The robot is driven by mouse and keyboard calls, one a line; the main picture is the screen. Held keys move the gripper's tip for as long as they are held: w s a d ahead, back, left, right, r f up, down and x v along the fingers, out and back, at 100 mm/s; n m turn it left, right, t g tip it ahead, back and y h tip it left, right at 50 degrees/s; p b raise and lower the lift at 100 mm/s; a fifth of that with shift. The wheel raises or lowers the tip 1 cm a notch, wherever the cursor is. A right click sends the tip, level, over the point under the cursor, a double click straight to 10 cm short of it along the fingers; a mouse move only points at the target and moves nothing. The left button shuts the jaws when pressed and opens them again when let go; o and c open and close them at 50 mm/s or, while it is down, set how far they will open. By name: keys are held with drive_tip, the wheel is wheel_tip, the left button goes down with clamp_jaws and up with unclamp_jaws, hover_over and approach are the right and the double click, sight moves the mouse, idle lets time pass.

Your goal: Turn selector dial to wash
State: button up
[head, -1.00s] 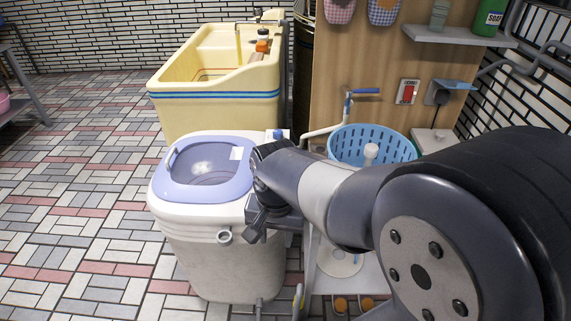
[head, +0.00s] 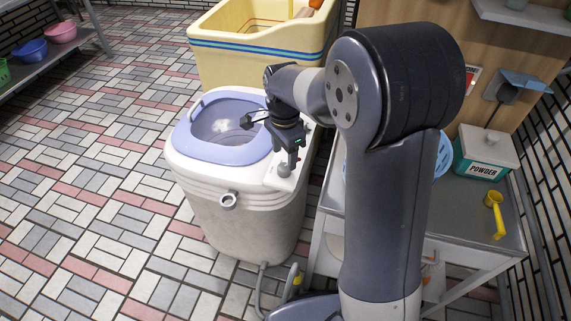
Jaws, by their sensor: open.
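The small white washing machine (head: 235,205) stands left of my arm, with a lilac lid frame (head: 200,150) around its tub opening. A grey round knob (head: 284,171), which looks like the selector dial, sits on the control strip at the machine's front right. My gripper (head: 268,146) is open over the machine's right side. One finger points left over the tub opening, and the other reaches down close to the knob. I cannot tell whether it touches the knob. The dial's markings are too small to read, and my arm hides part of the strip behind.
A cream tub (head: 258,62) stands behind the machine. To the right, a metal side table (head: 465,225) holds a powder box (head: 485,155), a yellow scoop (head: 495,214) and a blue basket (head: 443,155) mostly hidden by my arm. Tiled floor is clear on the left.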

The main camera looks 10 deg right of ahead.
sight(284, 166)
wheel_tip(284, 166, down, 4)
drive_tip(key=shift+f+b, duration=0.15)
drive_tip(key=shift+b, duration=0.2)
drive_tip(key=shift+c, duration=0.4)
drive_tip(key=c, duration=0.9)
